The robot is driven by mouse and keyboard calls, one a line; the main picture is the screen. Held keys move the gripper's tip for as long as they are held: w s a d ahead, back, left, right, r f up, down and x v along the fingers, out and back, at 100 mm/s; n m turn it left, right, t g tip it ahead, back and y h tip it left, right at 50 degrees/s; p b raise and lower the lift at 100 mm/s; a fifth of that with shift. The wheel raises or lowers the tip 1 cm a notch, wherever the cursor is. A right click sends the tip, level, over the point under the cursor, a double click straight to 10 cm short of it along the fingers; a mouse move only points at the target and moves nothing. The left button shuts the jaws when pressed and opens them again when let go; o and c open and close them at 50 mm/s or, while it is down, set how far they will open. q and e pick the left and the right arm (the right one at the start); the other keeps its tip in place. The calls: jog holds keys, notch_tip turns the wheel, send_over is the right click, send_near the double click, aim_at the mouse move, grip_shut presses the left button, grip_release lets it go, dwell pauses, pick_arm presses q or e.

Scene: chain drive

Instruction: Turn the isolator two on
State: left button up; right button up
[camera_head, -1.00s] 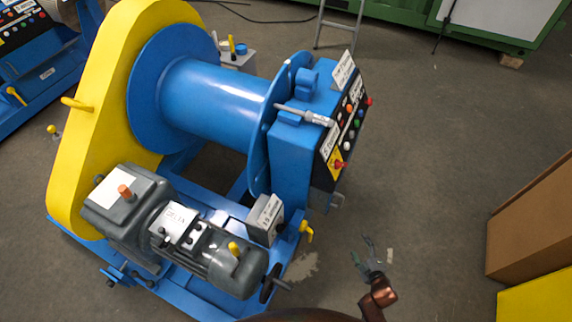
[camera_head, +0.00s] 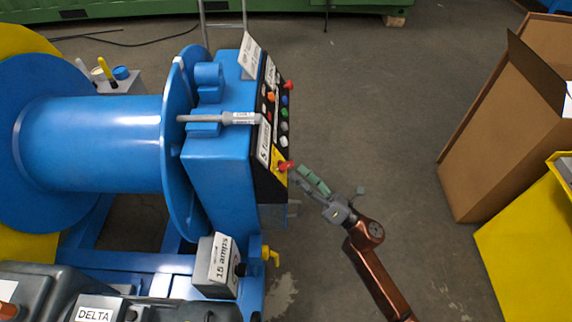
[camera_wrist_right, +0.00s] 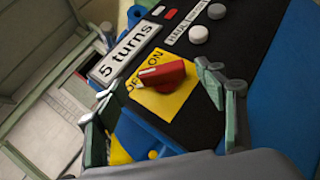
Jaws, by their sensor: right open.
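A red rotary switch (camera_head: 285,166) sits on a yellow plate (camera_head: 277,158) at the lower end of the black control panel on the blue machine. In the right wrist view the red switch (camera_wrist_right: 166,74) shows with OFF and ON lettering on the yellow plate (camera_wrist_right: 170,106). No isolator number is readable. Its pointed end faces left, near the lettering; the exact setting is hard to tell. My right gripper (camera_head: 309,182) is open and empty just right of the switch. In the wrist view its fingers (camera_wrist_right: 155,82) stand either side of the switch, apart from it. My left gripper is not in view.
Several other buttons (camera_head: 284,113) line the panel above the switch, and a "5 turns" label (camera_wrist_right: 123,52) is close by. A grey "15 amps" box (camera_head: 215,265) and yellow handle (camera_head: 270,255) stand below. A cardboard box (camera_head: 495,130) is at right; floor between is clear.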

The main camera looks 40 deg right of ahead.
aim_at(290, 165)
jog(key=shift+b+x, duration=0.4)
jog(key=shift+x, duration=2)
jog(key=shift+f, duration=0.1)
jog(key=c, duration=1.2)
